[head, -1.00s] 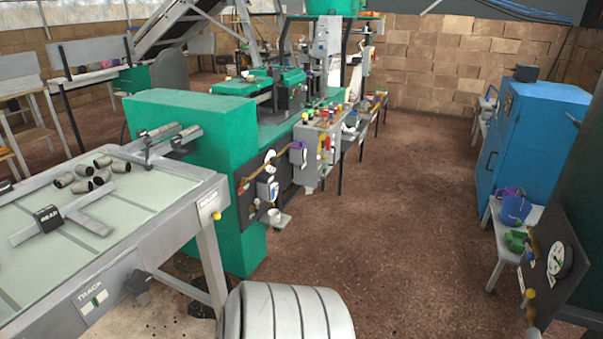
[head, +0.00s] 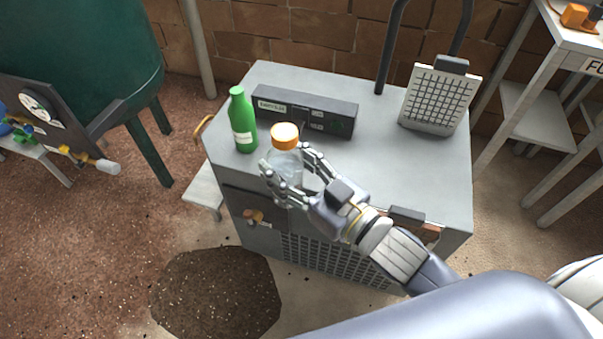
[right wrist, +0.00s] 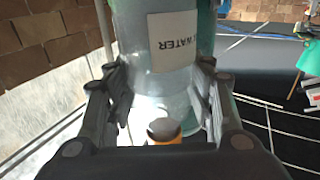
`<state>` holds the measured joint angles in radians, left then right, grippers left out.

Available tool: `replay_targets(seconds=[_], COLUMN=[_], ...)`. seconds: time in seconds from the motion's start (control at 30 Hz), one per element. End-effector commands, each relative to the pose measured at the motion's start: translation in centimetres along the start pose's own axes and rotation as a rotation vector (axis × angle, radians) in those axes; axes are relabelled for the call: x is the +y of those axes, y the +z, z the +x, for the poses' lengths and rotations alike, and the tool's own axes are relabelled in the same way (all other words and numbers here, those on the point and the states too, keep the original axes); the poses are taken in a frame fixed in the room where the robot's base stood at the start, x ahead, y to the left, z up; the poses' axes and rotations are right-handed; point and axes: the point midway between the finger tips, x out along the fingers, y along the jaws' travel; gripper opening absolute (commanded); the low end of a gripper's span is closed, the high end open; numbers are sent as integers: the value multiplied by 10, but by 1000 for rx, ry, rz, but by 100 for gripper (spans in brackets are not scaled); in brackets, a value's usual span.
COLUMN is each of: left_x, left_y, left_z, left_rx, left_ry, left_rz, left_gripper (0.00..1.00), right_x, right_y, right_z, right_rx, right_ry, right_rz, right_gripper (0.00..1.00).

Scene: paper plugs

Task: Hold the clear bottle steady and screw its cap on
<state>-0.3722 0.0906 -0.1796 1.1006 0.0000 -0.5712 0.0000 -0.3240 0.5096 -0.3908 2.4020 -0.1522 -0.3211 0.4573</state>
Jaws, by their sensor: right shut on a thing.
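The clear bottle (head: 287,165) stands upright at the front edge of a grey cabinet top, with an orange cap (head: 285,136) on its mouth. I cannot tell how tight the cap sits. My right gripper (head: 285,184) is shut around the bottle's body, below the cap, with fingers on both sides. In the right wrist view the clear bottle (right wrist: 170,85) fills the space between the fingers (right wrist: 165,105), and its WATER label reads upside down. My left gripper is in neither current view.
A green bottle (head: 242,122) stands close left of the clear bottle on the grey cabinet (head: 400,165). A dark labelled box (head: 305,112) lies behind, and a gridded panel (head: 440,98) stands at the right.

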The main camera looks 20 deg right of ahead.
Motion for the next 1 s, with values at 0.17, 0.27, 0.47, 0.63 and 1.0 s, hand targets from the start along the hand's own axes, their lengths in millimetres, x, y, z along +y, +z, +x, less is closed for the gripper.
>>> replay_targets(seconds=[0.17,0.27,0.47,0.63,1.0], left_x=[-1,-2,-3,-3,-3], left_y=[-31,-43,-56,-58,-66], left_z=[11,8,2,-1,-8], left_rx=[24,32,39,40,50], left_ry=[-2,-3,-4,-5,-5], left_rz=[-5,-7,-9,-10,-11], left_gripper=[55,55,55,55,55], right_x=[17,24,33,35,37], right_y=[32,40,46,45,47], right_z=[-11,-17,-23,-24,-21], right_rx=[-2,-5,-10,-10,-9], right_ry=[82,119,159,165,164], right_rz=[1,0,-2,-2,-4], right_gripper=[0,0,0,0,0])
